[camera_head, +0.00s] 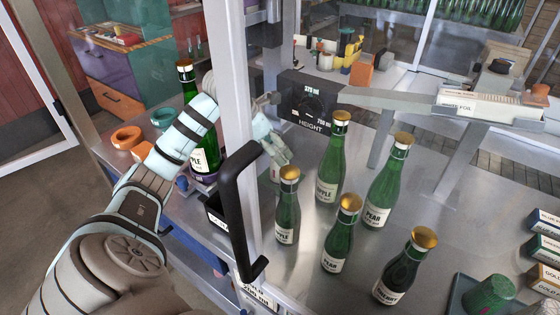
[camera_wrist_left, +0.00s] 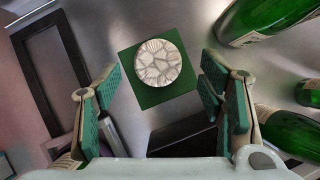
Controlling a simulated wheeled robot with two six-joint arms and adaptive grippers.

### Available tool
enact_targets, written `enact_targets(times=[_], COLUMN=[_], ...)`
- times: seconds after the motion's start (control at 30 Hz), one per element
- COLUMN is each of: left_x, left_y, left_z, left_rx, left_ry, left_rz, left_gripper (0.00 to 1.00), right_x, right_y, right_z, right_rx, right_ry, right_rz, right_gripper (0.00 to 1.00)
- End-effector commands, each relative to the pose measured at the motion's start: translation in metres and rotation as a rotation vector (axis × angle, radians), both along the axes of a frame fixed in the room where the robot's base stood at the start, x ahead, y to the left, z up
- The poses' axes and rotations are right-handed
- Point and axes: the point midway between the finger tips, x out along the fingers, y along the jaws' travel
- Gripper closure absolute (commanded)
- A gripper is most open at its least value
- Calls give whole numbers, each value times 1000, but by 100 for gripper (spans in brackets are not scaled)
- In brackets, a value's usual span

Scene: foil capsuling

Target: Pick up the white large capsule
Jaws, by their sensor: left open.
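In the left wrist view, a round whitish disc with a cracked, foil-like pattern (camera_wrist_left: 158,62) sits on a dark green square (camera_wrist_left: 150,96). It looks like the white large capsule seen end-on. My left gripper (camera_wrist_left: 160,88) is open, with its green-padded fingers apart on either side of the disc and not touching it. In the head view, my left gripper (camera_head: 277,150) reaches past the metal post, low over the bench by the height box. The capsule cannot be made out clearly there. My right gripper is not in view.
Several green gold-topped bottles (camera_head: 330,155) stand right of the left gripper. Another bottle (camera_head: 205,150) stands left of the post (camera_head: 232,110). A black handle (camera_head: 238,210) is close to my left arm. The height box (camera_head: 307,103) is behind the gripper. A green cup (camera_head: 490,295) is at lower right.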

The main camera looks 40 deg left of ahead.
Motion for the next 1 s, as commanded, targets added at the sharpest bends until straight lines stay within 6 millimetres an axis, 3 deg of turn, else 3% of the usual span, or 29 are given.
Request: enact_targets(times=[0.2, 0.4, 0.63, 1.0], left_x=[21, 22, 22, 22], left_y=[-4, -4, -4, -4], left_z=[-28, -29, -29, -28], left_rx=[-3, -2, -2, -2], left_ry=[1, 0, 0, -1], left_rz=[-2, -3, -3, -3], left_gripper=[37, 37, 69, 70], right_x=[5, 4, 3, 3], right_y=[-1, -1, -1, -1], right_z=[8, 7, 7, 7], right_rx=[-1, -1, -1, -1], right_ry=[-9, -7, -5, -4], right_rz=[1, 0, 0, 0], right_gripper=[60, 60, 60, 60])
